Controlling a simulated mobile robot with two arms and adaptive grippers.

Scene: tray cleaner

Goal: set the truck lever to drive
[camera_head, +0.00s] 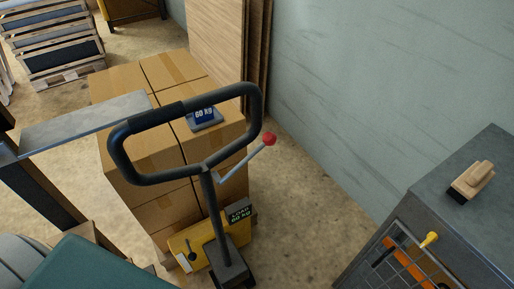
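A pallet truck's dark loop handle (185,113) stands upright in the middle of the view on a dark post (212,205). A thin grey lever (238,163) with a red knob (269,139) rises from the post towards the upper right, just below the handle's right side. The truck's yellow base (205,248) carries a small dark knob, a white label and a dark sign reading LOAD 60 KG (238,214). The lever's position markings are not visible. Neither of my grippers is in view.
Stacked cardboard boxes (125,92) sit behind the handle with a blue 60 KG block (204,117) on top. A grey cabinet (440,190) with a brush (471,181) stands at right. A metal shelf (85,122) is at left. Floor between truck and cabinet is clear.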

